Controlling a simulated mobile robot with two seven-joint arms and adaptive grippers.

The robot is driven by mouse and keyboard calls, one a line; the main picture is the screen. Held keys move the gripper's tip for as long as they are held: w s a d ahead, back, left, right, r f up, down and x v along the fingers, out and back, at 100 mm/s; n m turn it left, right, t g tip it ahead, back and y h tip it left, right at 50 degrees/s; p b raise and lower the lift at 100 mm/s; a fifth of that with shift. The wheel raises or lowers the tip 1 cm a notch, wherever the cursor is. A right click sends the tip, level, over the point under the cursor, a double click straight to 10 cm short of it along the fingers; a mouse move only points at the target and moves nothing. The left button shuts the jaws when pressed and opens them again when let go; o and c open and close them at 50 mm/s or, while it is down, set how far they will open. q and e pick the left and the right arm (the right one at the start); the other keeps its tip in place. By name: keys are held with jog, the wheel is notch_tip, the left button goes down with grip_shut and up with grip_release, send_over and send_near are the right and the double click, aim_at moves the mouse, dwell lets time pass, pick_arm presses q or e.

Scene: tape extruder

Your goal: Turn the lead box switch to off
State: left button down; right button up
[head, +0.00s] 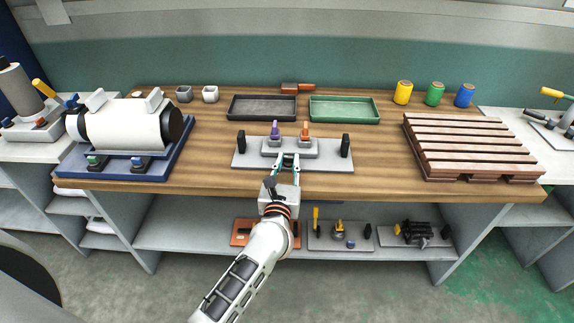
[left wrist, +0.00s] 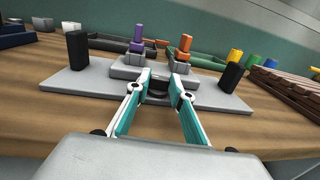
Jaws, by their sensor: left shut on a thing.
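A grey base plate (head: 250,157) lies near the table's front edge. It carries a grey stepped box, which I take as the lead box (head: 309,149), with a purple lever (head: 276,131) and an orange lever (head: 305,131) on top. My left gripper (head: 288,156) reaches the box's front from below. In the left wrist view its teal fingers (left wrist: 159,82) are shut on a small dark piece (left wrist: 158,93) at the box front, seemingly the switch. The fingers hide much of it, so its setting cannot be told. My right gripper is not in view.
Black posts (head: 241,144) (head: 345,145) stand at both ends of the plate. A white cylinder machine (head: 125,123) is at left and a slatted wooden pallet (head: 465,145) at right. Black (head: 235,115) and green (head: 343,119) trays lie behind. Bare wood lies between plate and pallet.

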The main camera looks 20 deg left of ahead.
pick_arm(q)
jog(key=shift+d+n+y+b, duration=0.1)
jog(key=shift+n+y+b, duration=0.25)
jog(key=shift+n+y, duration=0.25)
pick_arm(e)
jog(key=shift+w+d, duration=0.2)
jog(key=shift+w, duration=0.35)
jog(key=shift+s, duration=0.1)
pick_arm(q)
jog(key=c, duration=2)
grip_release()
jog(key=shift+c, duration=0.2)
jog(key=shift+v, duration=3.75)
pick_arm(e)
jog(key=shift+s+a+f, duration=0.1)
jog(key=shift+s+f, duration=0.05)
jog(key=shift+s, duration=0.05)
pick_arm(q)
jog(key=shift+d+r, duration=0.1)
jog(key=shift+r, duration=0.05)
